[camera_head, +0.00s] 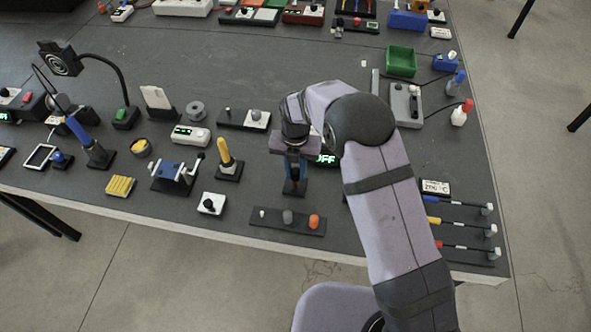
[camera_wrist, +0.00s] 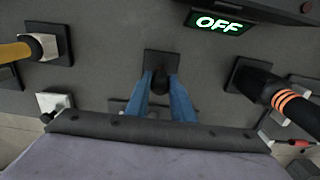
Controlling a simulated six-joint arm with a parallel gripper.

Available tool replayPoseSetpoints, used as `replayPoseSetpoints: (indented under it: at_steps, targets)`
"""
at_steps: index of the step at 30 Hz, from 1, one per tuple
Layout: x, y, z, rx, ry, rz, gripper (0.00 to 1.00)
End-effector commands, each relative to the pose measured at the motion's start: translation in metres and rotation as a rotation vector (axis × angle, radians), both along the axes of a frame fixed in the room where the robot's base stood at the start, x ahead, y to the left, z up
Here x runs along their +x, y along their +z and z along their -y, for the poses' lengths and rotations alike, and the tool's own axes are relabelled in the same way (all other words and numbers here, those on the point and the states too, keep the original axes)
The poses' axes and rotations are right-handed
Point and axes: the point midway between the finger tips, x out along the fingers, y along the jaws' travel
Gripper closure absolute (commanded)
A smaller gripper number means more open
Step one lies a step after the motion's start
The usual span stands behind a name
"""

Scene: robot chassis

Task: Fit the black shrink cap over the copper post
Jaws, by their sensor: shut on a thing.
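My gripper (camera_head: 293,168) points down at the middle front of the bench, its blue fingers closed on a small black piece, which I take to be the shrink cap. In the wrist view my gripper (camera_wrist: 161,84) has the black cap (camera_wrist: 160,82) between its fingertips. A square black base (camera_wrist: 161,60) lies directly below the fingertips; it also shows in the head view (camera_head: 294,188). I see no copper colour in either view; the copper post may be hidden by the cap and fingers. I cannot tell whether the cap sits around it.
A yellow-handled tool (camera_head: 226,158) stands to the left. A strip with three knobs (camera_head: 288,220) lies in front. In the wrist view a black handle with orange bands (camera_wrist: 285,98) leans at right.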

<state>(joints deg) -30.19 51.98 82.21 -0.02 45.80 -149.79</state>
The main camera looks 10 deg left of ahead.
Motion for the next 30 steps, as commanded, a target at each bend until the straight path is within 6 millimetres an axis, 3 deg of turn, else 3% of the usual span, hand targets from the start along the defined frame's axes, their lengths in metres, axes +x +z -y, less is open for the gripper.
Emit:
replayPoseSetpoints:
  at_steps: [30]
  targets:
    - [0.0,-0.0065,0.0,0.0,0.0,0.0,0.99]
